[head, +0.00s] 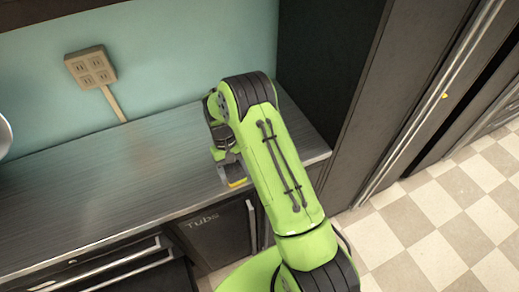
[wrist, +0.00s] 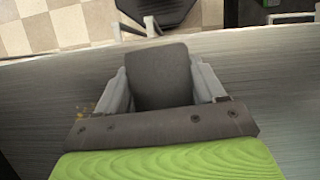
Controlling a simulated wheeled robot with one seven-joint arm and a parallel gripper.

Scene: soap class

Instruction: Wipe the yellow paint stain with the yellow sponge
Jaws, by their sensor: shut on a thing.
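My gripper (head: 228,168) is low over the right end of the metal counter, near its front edge. It is shut on the sponge, whose yellow part (head: 237,183) shows just below the fingers in the head view. In the wrist view a dark grey face, apparently of the sponge (wrist: 161,75), sits between the two pale fingers. I cannot tell whether the sponge touches the counter. Small yellow-brown specks, perhaps the paint stain (wrist: 104,101), show beside the left finger in the wrist view. The rest of any stain is hidden by my gripper.
The metal counter (head: 110,185) is clear to the left of my arm. A wall outlet (head: 91,67) with a cord is behind it. A tall dark cabinet (head: 325,70) stands right of the counter. Drawers and a door marked "Tubs" (head: 215,235) are below the front edge.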

